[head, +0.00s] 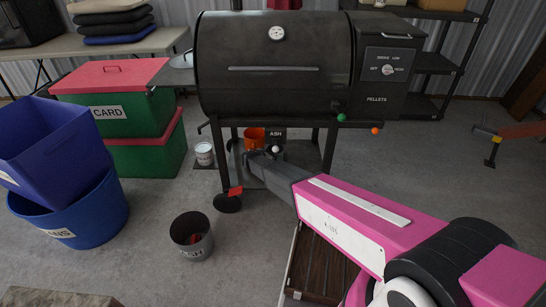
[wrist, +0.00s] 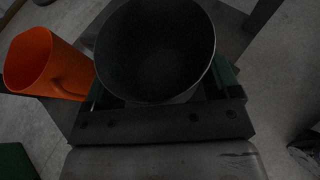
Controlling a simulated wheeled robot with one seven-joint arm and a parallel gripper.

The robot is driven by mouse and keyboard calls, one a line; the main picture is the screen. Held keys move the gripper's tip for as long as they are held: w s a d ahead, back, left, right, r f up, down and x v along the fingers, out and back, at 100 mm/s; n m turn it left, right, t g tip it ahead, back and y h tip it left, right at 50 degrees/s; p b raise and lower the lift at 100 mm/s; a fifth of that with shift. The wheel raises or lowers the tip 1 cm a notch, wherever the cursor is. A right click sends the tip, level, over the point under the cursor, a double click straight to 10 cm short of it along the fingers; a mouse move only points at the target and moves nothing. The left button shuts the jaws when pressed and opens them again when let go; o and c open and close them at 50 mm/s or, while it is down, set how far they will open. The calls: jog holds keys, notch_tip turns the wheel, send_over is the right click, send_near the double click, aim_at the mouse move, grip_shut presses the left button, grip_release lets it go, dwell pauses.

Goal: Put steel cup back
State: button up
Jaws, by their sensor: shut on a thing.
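A dark grey steel cup (wrist: 156,50) fills the upper middle of the wrist view, its round open mouth facing the camera and its inside looking empty. My gripper (wrist: 160,88) is shut on it, with green-edged fingers at both sides of the cup. In the head view my gripper (head: 252,162) reaches low under the grill, above its lower shelf.
The black pellet grill (head: 275,95) stands over my gripper, its legs on both sides. A container labelled ASH (head: 277,133) is beside the orange cup. A grey bin (head: 191,236), green boxes (head: 146,140) and blue tubs (head: 75,220) stand left. A dark slatted thing (head: 322,265) lies below my arm.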

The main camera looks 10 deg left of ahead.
jog(key=o, duration=0.9)
jog(key=shift+f, duration=0.15)
jog(key=v, duration=1.2)
